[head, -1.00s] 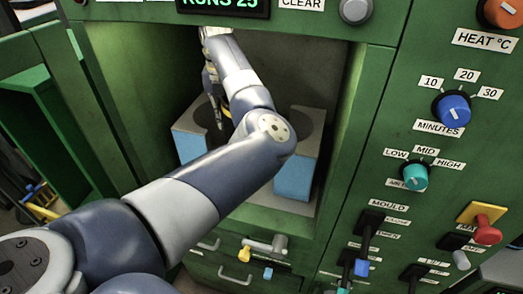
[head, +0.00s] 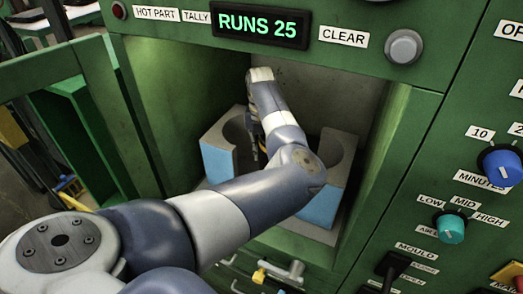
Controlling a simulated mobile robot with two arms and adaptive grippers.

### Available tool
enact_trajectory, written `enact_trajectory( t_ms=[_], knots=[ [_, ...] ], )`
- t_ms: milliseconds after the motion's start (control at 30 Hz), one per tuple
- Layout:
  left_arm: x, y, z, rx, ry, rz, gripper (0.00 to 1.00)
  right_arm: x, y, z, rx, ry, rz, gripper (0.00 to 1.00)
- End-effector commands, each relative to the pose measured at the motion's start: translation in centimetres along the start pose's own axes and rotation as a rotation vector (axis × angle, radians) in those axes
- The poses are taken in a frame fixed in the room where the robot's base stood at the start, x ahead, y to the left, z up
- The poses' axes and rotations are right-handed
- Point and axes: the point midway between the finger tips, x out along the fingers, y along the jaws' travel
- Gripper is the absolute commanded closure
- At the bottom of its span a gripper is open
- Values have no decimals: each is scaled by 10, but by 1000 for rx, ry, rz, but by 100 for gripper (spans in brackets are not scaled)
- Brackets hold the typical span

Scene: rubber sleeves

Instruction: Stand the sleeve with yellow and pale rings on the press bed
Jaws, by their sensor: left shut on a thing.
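My left gripper (head: 257,142) is inside the open press chamber, largely hidden behind my own wrist and forearm. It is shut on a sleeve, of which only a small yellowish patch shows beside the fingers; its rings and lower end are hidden. The gripper is between two grey-topped blocks with blue front faces, the left block (head: 217,162) and the right block (head: 322,207), both with curved cut-outs. The pale press bed (head: 325,236) shows at the front of the chamber; I cannot tell whether the sleeve touches it. My right gripper is out of view.
Green chamber walls stand close on both sides, and the upper panel with the RUNS 25 display (head: 258,24) overhangs the opening. An open green door (head: 62,82) is at the left. Knobs such as the teal one (head: 448,229) line the right panel.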

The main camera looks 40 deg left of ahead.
Motion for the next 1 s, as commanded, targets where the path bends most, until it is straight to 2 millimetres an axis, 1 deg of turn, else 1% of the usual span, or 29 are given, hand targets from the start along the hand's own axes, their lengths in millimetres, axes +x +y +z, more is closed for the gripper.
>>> enact_trajectory(
  t_ms=[33, 133, 267, 467, 500, 567, 867, 1000],
  knots=[
    [3, 0, 0, 0, -2, -1, 100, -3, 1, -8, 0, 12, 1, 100],
    [8, 0, 1, -1, -3, -1, 100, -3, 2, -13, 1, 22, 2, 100],
    [8, 0, 1, -1, -4, -1, 100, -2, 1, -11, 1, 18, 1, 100],
    [12, 0, 1, -1, -3, 0, 100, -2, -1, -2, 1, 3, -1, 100],
    [13, 1, 0, -1, -1, 1, 83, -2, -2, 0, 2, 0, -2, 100],
    [13, 1, 0, -1, -1, 1, 70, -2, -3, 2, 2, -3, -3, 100],
    [12, 0, 0, -1, -1, 0, 70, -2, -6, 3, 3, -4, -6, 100],
    [6, 0, 1, -1, -3, -1, 70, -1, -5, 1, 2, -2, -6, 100]
  ],
)
